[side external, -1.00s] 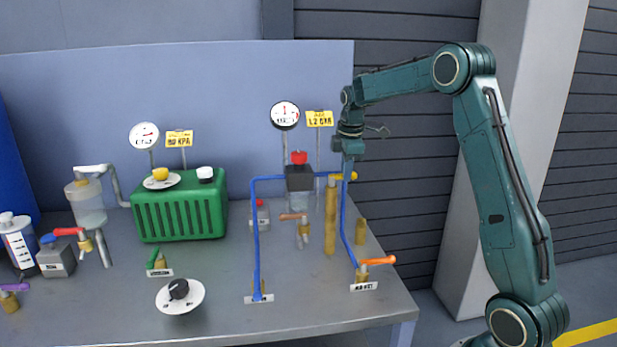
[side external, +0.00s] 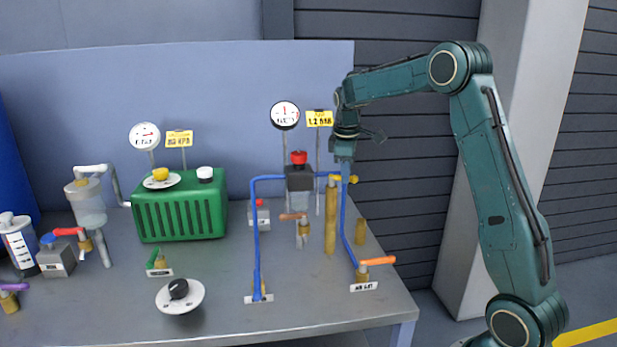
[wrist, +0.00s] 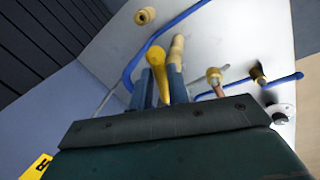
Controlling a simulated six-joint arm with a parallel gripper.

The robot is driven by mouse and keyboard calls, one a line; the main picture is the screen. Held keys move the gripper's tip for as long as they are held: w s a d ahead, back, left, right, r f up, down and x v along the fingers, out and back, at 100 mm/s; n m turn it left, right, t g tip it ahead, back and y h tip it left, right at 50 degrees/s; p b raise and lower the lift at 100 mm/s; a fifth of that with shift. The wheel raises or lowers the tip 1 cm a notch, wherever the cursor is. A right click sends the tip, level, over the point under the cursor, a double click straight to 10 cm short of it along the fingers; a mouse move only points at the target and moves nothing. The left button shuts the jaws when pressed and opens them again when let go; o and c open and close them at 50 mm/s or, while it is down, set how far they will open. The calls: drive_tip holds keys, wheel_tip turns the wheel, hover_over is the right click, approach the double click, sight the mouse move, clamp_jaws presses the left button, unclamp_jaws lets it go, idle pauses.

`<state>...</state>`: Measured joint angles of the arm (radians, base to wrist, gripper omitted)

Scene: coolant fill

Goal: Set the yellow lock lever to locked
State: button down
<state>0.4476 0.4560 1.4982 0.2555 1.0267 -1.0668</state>
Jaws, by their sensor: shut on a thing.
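The lever's rounded end sticks out past the fingers. I cannot read any locked or unlocked marking.
Blue pipes (side external: 256,230) stand close on the left and in front. A black block with a red cap (side external: 299,158) is beside the post. An orange-handled valve (side external: 378,261) is at the right front. Gauges and yellow tags (side external: 319,119) rise behind.

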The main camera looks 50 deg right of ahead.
drive_tip(key=shift+w+a+r+m+g, duration=0.1)
drive_tip(key=shift+w+a+m+g, duration=0.45)
drive_tip(key=shift+m, duration=1.7)
drive_tip(key=shift+s+a+f+m+g, duration=0.2)
drive_tip(key=shift+a+m, duration=0.6)
drive_tip(key=shift+m, duration=1.4)
drive_tip(key=shift+w+a+r+m+g, duration=0.2)
drive_tip(key=shift+w+a+m+g, duration=0.4)
drive_tip(key=shift+m, duration=1.65)
drive_tip(key=shift+s+a, duration=0.1)
drive_tip(key=shift+s, duration=0.1)
drive_tip(key=c, duration=1.3)
unclamp_jaws()
drive_tip(key=shift+c, duration=0.2)
drive_tip(key=shift+s, duration=0.1)
